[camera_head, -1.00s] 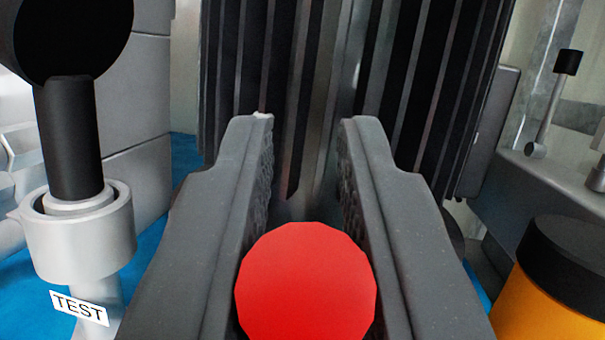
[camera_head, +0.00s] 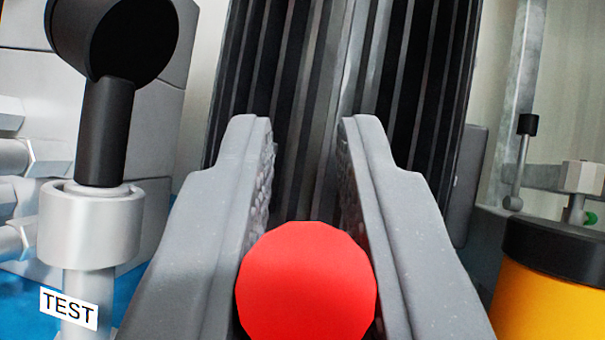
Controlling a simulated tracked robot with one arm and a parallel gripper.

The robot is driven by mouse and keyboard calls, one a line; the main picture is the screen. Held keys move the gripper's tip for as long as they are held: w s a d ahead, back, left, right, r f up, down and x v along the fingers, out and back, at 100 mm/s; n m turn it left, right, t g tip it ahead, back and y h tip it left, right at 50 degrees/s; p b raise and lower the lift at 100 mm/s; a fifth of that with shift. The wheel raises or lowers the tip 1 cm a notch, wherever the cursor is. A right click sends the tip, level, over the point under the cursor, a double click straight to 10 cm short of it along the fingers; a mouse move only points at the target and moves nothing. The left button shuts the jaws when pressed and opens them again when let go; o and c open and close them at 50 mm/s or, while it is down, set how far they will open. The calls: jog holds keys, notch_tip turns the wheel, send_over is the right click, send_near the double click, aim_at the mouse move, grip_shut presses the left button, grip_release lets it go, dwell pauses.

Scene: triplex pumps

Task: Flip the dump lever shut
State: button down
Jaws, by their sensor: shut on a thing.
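My gripper (camera_head: 305,125) points away from the camera in the lower middle of the view, its two grey jaws on either side of a red round knob (camera_head: 306,282). The jaws are shut on this knob, which sits low between them near the bottom edge. Only its flat, many-sided red face shows. Any lever shaft behind it is hidden, so I cannot tell the lever's angle.
A black-handled fitting (camera_head: 104,130) with a grey collar and a TEST label (camera_head: 69,309) stands close at left. A yellow cylinder with a black cap (camera_head: 560,250) is close at right. A dark ribbed column (camera_head: 400,90) rises behind the jaws. A small black-tipped lever (camera_head: 521,160) stands at far right.

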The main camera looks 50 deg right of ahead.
jog(key=shift+w+a, duration=0.15)
jog(key=shift+a, duration=0.15)
jog(key=c, duration=1.4)
grip_release()
jog(key=shift+o, duration=0.3)
jog(key=shift+d, duration=0.1)
jog(key=shift+d, duration=0.1)
